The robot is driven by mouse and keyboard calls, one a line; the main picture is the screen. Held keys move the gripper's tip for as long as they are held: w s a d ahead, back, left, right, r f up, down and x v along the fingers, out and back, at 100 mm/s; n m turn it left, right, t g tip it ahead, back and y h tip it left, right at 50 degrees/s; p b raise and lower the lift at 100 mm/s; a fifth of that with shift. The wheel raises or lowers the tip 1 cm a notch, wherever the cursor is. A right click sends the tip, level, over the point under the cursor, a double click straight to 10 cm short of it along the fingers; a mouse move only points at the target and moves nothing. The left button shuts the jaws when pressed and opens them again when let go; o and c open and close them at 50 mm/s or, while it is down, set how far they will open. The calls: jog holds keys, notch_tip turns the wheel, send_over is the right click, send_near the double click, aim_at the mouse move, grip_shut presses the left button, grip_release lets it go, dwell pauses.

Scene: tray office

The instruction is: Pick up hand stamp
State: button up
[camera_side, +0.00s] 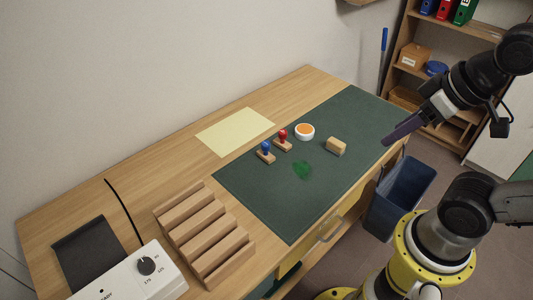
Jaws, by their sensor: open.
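Two hand stamps stand upright on the dark green mat (330,197). One hand stamp has a blue knob (266,150) on a wooden base. The other hand stamp has a red knob (283,138) on a wooden base and stands just right of and behind the blue one. My gripper (388,143) is open and empty, in the air at the right side of the desk. It is well to the right of both stamps and apart from them.
A white round dish with an orange top (305,131) and a wooden block (336,147) lie right of the stamps. A slotted wooden rack (203,232) stands left. Yellow paper (234,132) lies behind. A blue bin (398,198) stands beside the desk. The mat's front is clear.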

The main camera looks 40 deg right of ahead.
jog(key=shift+o, duration=0.8)
